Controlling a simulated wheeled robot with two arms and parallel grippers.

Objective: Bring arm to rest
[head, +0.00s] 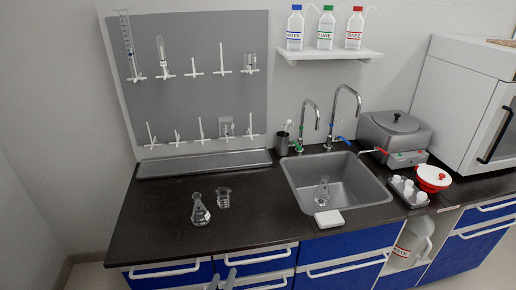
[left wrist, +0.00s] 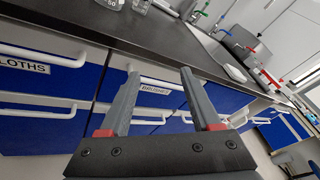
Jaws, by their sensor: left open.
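My left gripper (head: 222,277) shows at the bottom edge of the head view, in front of the blue drawers below the dark counter (head: 150,220). Only its finger ends show there. In the left wrist view its two grey fingers (left wrist: 160,74) stand apart with nothing between them, so it is open and empty. Beyond them are blue drawer fronts with white handles and the counter's front edge. My right gripper is in neither view.
A conical flask (head: 200,212) and a beaker (head: 223,198) stand on the counter. Another flask (head: 322,190) is in the sink (head: 298,178). A white block (head: 329,218) lies at the sink's front edge. White drawer handles (head: 262,257) stick out near my left gripper.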

